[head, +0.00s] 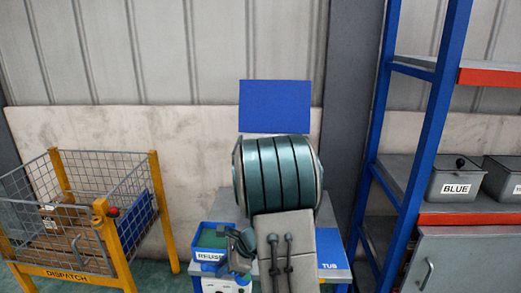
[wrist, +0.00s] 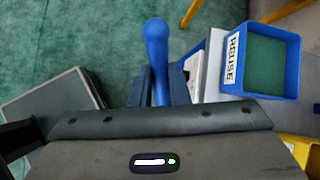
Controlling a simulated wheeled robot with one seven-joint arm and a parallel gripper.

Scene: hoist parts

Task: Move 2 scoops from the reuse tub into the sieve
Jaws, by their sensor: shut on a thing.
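The reuse tub (head: 208,257) is a blue open bin with a white REUSE label and green contents, on the bench at lower centre of the head view. It also shows at upper right of the wrist view (wrist: 231,62). In the wrist view my gripper (wrist: 161,78) is shut on a blue rounded piece (wrist: 157,34), which looks like the scoop's handle. The gripper is to the left of the tub and apart from it. The scoop's bowl is not visible. I cannot make out the sieve; my arm hides much of the bench in the head view.
A yellow-framed wire DISPATCH cage (head: 75,272) stands at left. A blue shelf rack (head: 425,120) with a grey BLUE bin (head: 456,188) is at right. A blue panel (head: 273,105) stands behind my arm. A blue TUB-labelled surface (head: 333,250) is right of my arm.

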